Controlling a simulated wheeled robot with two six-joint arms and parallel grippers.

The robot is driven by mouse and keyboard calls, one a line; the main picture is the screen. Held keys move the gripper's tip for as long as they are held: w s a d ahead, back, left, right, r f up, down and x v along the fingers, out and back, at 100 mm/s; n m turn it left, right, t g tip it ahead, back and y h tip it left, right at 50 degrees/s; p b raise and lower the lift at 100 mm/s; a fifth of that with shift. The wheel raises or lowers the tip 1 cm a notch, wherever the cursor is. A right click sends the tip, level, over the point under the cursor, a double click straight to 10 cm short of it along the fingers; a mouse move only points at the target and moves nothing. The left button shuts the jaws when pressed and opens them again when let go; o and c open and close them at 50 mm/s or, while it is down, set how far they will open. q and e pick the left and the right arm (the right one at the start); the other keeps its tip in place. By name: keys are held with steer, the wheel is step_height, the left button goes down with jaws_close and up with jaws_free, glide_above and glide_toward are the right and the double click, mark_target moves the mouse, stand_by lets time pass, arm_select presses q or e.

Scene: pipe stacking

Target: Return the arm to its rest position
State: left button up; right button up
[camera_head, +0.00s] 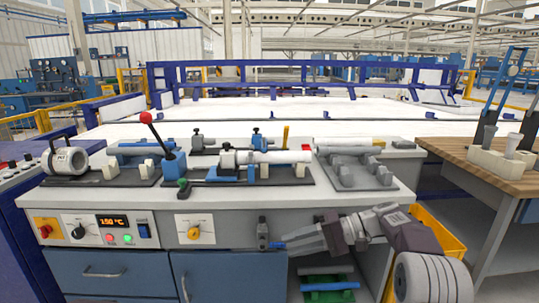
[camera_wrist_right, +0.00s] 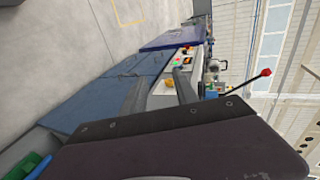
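My right arm comes in from the lower right in the head view, in front of the workbench (camera_head: 110,199). My right gripper (camera_head: 270,240) is in front of the bench's drawers and below its top, pointing left. In the right wrist view its two fingers stand apart with an empty gap between them (camera_wrist_right: 159,84). A white pipe (camera_head: 343,142) lies on the grey fixture (camera_head: 362,176) at the right of the bench top. Another white pipe (camera_head: 288,157) lies in the middle fixture. My left gripper is not in view.
A lever with a red knob (camera_head: 146,118) stands on the bench top, and it also shows in the wrist view (camera_wrist_right: 265,72). A control panel (camera_head: 97,229) is on the bench front. A yellow bin (camera_head: 440,234) is behind my right arm. A wooden table (camera_head: 460,152) stands at right.

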steer(key=s+a+f+g+h, duration=0.1)
steer(key=s+f+h, duration=0.3)
steer(key=s, duration=0.3)
steer(key=s+f+h, duration=0.3)
steer(key=s+f, duration=0.2)
steer(key=s, duration=0.3)
steer(key=s+d+f+t+h, duration=0.1)
steer(key=s+d+f+h, duration=0.6)
steer(key=s+d+f, duration=0.45)
step_height(320, 180, up, 34)
steer(key=w+p, duration=0.2)
steer(key=p, duration=3.2)
steer(key=shift+w+d+r+t, duration=0.25)
steer(key=shift+w+t, duration=0.1)
steer(key=shift+t, duration=0.05)
